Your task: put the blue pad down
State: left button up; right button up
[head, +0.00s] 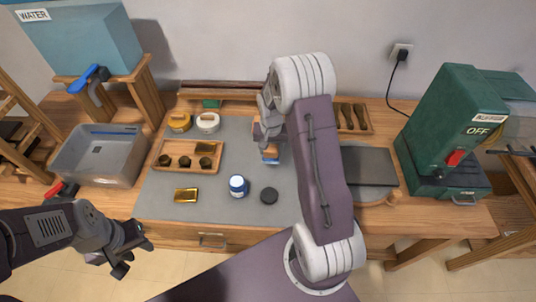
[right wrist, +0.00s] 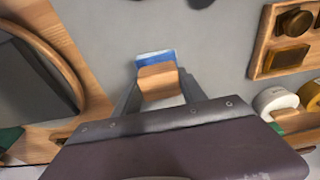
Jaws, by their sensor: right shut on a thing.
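The blue pad (right wrist: 155,57) has a wooden block (right wrist: 158,82) as its grip. In the right wrist view my right gripper (right wrist: 157,92) is shut on that block, one finger on each side. In the head view the blue pad (head: 271,158) shows just below the right gripper, over the grey mat (head: 220,213); my right arm hides much around it. I cannot tell whether the pad touches the mat. My left gripper (head: 132,254) is open and empty, in front of the table's left front edge.
On the mat are a blue jar (head: 238,186), a black disc (head: 269,195), a gold block (head: 186,195) and a wooden tray (head: 172,148) with small pieces. A dark plate (head: 368,167) lies right; a green buffer machine (head: 452,120) stands beyond. A grey basin (head: 97,158) is left.

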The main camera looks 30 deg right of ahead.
aim_at(268, 155)
jog(key=shift+w+a+f, duration=0.2)
jog(key=shift+w, duration=0.2)
jog(key=shift+w+a+f, duration=0.15)
jog(key=shift+w+f, duration=0.05)
jog(key=shift+w, duration=0.2)
notch_tip(268, 155, down, 4)
jog(key=shift+s+d+r, duration=0.1)
jog(key=shift+s, duration=0.05)
jog(key=shift+f, duration=0.25)
jog(key=o, duration=1.3)
jog(key=r, duration=0.4)
jog(key=s+r, duration=0.1)
jog(key=r, duration=0.3)
jog(key=a+r, duration=0.1)
jog(key=r, duration=0.3)
jog(key=shift+s+r, duration=0.1)
jog(key=shift+s, duration=0.1)
jog(key=s+a+n+y, duration=0.1)
jog(key=s+a+n, duration=0.5)
jog(key=s, duration=1.1)
jog(key=a+r, duration=0.1)
jog(key=a, duration=0.3)
